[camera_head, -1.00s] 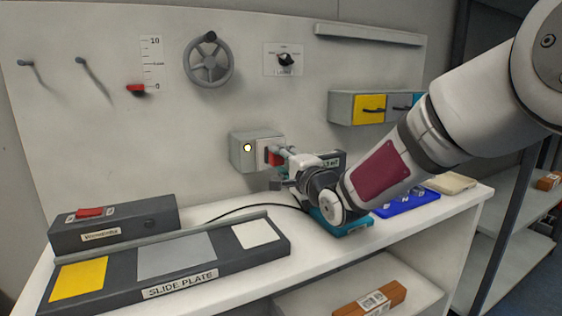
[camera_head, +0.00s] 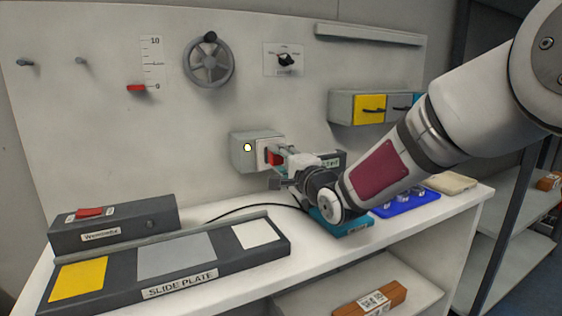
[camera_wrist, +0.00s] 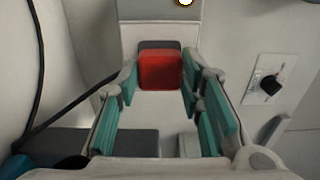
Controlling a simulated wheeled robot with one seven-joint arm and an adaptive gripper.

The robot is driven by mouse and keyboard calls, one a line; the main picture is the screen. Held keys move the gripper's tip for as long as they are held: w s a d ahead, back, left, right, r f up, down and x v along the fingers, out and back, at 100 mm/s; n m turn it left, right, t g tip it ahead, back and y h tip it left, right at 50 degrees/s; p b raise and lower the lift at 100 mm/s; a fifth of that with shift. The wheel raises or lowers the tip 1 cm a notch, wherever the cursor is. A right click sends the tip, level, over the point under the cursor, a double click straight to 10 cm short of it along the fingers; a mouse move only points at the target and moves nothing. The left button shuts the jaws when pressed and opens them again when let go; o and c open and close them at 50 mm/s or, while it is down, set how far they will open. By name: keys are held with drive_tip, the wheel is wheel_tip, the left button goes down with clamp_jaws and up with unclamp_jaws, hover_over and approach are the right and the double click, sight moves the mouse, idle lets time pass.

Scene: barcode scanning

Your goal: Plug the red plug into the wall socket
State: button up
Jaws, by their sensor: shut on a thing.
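The red plug (camera_head: 274,158) is at the front of the wall socket, a grey box (camera_head: 243,153) on the panel with a lit yellow lamp. In the wrist view the red plug (camera_wrist: 160,70) sits between the tips of my gripper (camera_wrist: 159,84), against or very close to the pale socket face (camera_wrist: 130,36). I cannot tell how deep its pins are. My gripper (camera_head: 276,160) is shut on the plug, with teal pads on either side. The side of the plug toward the socket is hidden.
A black cable (camera_head: 235,212) runs along the bench toward the area under my gripper. A slide plate (camera_head: 125,272) and a dark box with a red switch (camera_head: 130,222) stand left. A blue tray (camera_head: 408,205) lies right, below small drawers (camera_head: 343,108).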

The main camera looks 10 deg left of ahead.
drive_tip(key=shift+w+a, duration=0.2)
drive_tip(key=shift+w, duration=0.05)
drive_tip(key=o, duration=1.2)
drive_tip(key=shift+c, duration=0.2)
drive_tip(key=shift+s+d, duration=0.1)
drive_tip(key=v, duration=1.1)
drive_tip(key=shift+s+d, duration=0.25)
